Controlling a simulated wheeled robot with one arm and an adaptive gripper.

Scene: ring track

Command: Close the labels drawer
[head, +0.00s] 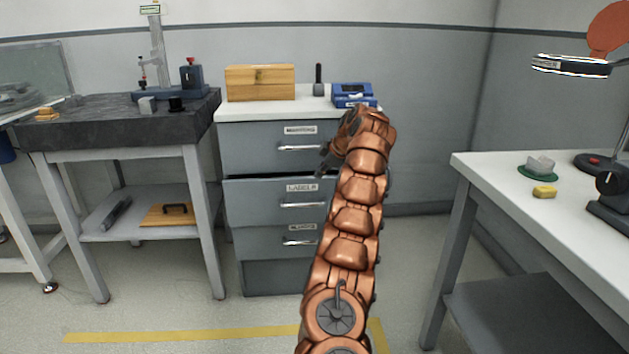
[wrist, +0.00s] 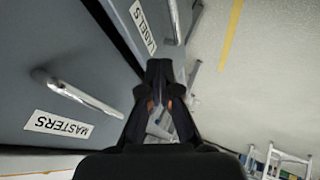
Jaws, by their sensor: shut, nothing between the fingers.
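The labels drawer (head: 260,201) is the middle drawer of the grey cabinet. It stands out a little past the drawer above, with a dark gap along its top edge. Its bar handle (head: 303,205) is below the label. My gripper (head: 325,163) is shut and empty, in front of the cabinet near the right part of the drawer fronts. My arm hides the right end of the drawers. In the wrist view the shut fingers (wrist: 158,72) are beside the labels drawer front (wrist: 122,12); I cannot tell whether they touch it.
The masters drawer (head: 250,148) above looks shut, with its handle (wrist: 85,95) sticking out. A wooden box (head: 260,82) and a blue device (head: 352,94) stand on the cabinet top. A dark-topped table (head: 75,133) is left, a white table (head: 530,205) right. Floor between is clear.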

